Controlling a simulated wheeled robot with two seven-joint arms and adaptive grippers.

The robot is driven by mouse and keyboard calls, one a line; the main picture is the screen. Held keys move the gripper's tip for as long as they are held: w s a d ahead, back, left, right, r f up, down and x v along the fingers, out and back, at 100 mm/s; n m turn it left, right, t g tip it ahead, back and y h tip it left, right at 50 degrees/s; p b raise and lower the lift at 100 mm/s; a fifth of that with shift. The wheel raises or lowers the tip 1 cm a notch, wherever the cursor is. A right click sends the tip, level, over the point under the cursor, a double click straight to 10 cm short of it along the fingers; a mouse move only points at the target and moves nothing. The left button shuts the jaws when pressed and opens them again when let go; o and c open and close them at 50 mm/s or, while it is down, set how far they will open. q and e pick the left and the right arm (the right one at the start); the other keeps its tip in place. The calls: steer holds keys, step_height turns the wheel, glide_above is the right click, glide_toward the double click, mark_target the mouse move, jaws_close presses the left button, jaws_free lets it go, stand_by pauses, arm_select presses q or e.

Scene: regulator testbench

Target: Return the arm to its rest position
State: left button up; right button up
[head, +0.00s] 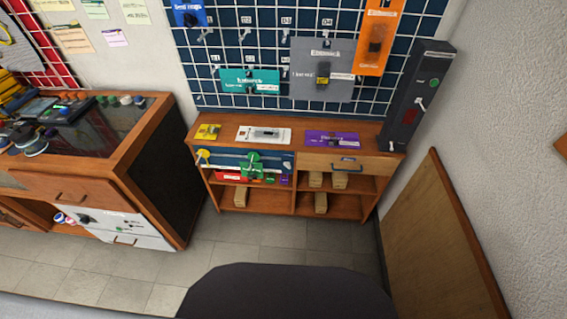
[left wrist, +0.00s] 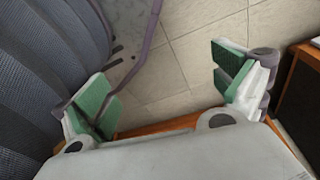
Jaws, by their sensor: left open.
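My left gripper (left wrist: 168,88) shows in the left wrist view with its two green-padded fingers spread wide apart. Nothing is between them; tiled floor lies beyond. The left gripper and arm do not show in the head view. My right gripper is in neither view. In the head view a dark rounded shape, likely part of my own body, fills the bottom middle.
A wooden shelf unit (head: 294,169) stands against the wall below a blue pegboard (head: 262,22) with hanging boards. A wooden cabinet (head: 143,143) stands at left. A dark upright box (head: 410,95) and a wooden panel (head: 430,240) are at right. Tiled floor (head: 230,240) between is clear.

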arm_select(q)
steer(key=s+a+r+p, duration=0.2)
steer(key=s+p, duration=0.4)
steer(key=s+a+r+g+p, duration=0.1)
steer(key=s+a+r+p, duration=0.1)
steer(key=s+p, duration=0.4)
steer(key=shift+s+a+r+y, duration=0.3)
steer(key=shift+y, duration=0.1)
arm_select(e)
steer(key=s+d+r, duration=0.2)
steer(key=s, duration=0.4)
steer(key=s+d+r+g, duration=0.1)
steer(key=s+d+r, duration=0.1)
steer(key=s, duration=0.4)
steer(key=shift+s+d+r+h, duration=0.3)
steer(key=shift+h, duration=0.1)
